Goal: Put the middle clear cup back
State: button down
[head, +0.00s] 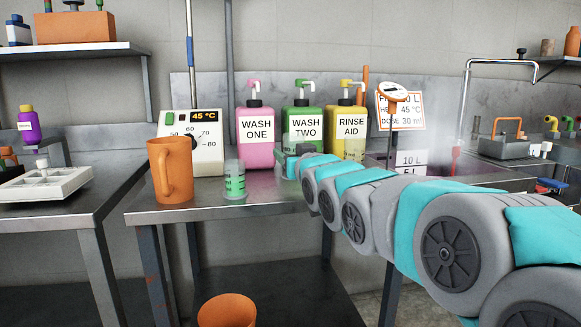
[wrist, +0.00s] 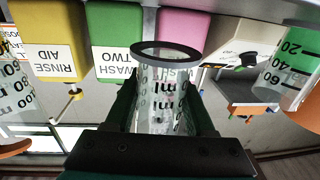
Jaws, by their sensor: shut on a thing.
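My gripper (head: 290,163) is shut on the middle clear cup (head: 299,141), in front of the green bottle. In the wrist view, which is upside down, the gripper (wrist: 160,100) has a finger on each side of this cup (wrist: 166,75). The cup has dark measuring marks and looks empty. Its lower part is hidden by the gripper in the head view, so I cannot tell whether it touches the bench. A second clear cup (head: 235,183) with green contents or backing stands to the left. A third clear cup (head: 354,149) stands before the yellow bottle.
A pink bottle (head: 256,139), green bottle (head: 303,120) and yellow bottle (head: 345,120) line the back of the steel bench (head: 200,210). An orange jug (head: 170,171) stands at left beside a dial box (head: 190,125).

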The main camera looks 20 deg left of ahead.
jog(key=shift+f, duration=1.55)
jog(key=shift+f, duration=0.15)
jog(key=shift+c, duration=1.3)
grip_release()
jog(key=shift+r, duration=0.2)
jog(key=v, duration=1.2)
jog(key=shift+b, duration=0.4)
jog(key=shift+d+f, duration=0.1)
